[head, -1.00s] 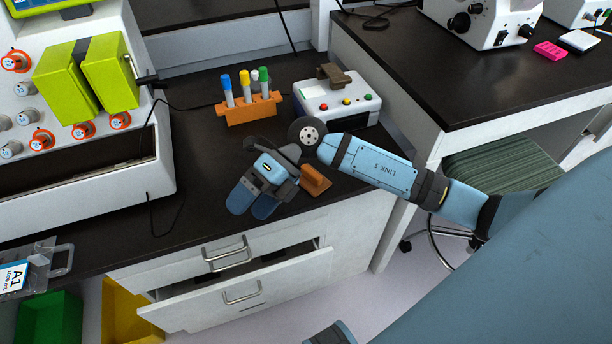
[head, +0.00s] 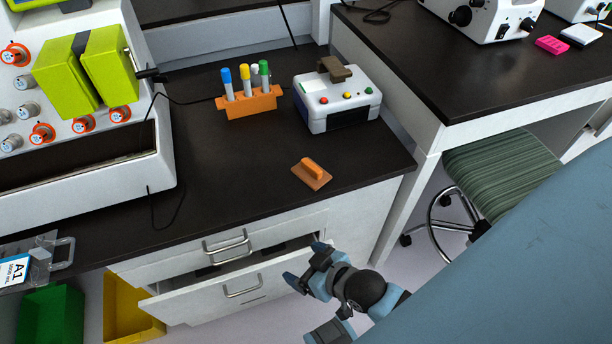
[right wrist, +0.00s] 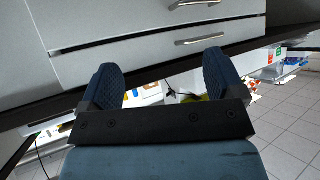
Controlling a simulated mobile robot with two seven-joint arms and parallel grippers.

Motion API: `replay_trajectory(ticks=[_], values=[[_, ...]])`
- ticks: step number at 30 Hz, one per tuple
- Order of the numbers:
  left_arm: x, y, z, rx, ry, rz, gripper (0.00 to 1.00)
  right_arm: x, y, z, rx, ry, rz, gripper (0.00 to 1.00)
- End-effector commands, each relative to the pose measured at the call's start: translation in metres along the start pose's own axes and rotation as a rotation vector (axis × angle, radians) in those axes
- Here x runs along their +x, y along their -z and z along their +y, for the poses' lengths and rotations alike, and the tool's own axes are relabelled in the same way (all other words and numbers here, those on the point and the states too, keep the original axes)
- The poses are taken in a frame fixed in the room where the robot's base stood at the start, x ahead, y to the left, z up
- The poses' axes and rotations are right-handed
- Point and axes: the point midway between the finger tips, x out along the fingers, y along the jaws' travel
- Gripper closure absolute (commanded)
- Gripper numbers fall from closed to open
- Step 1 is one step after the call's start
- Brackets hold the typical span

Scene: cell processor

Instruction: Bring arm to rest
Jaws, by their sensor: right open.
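My right gripper (head: 306,270) is in front of the white drawers in the head view, below the bench top. It is open and empty. In the right wrist view its two blue fingers (right wrist: 163,85) stand apart with nothing between them, and the drawer fronts (right wrist: 150,50) show beyond. My left gripper is not in the head view.
An orange handled block (head: 312,174) lies on the dark bench top (head: 230,165). An orange tube rack (head: 250,104) and a white device with coloured buttons (head: 338,98) stand behind it. A green stool (head: 500,170) stands at right.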

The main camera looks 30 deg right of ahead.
Motion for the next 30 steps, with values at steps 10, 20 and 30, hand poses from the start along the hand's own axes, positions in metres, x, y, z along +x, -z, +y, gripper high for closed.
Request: replay_trajectory(ticks=[10,20,30], values=[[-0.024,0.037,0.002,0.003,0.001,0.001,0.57,-0.022,0.034,0.000,-0.005,-0.004,-0.002,0.12],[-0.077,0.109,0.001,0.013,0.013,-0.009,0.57,-0.077,0.110,-0.001,-0.016,-0.014,-0.007,0.12],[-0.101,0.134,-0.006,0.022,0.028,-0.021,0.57,-0.101,0.135,0.005,-0.023,-0.029,-0.015,0.12]])
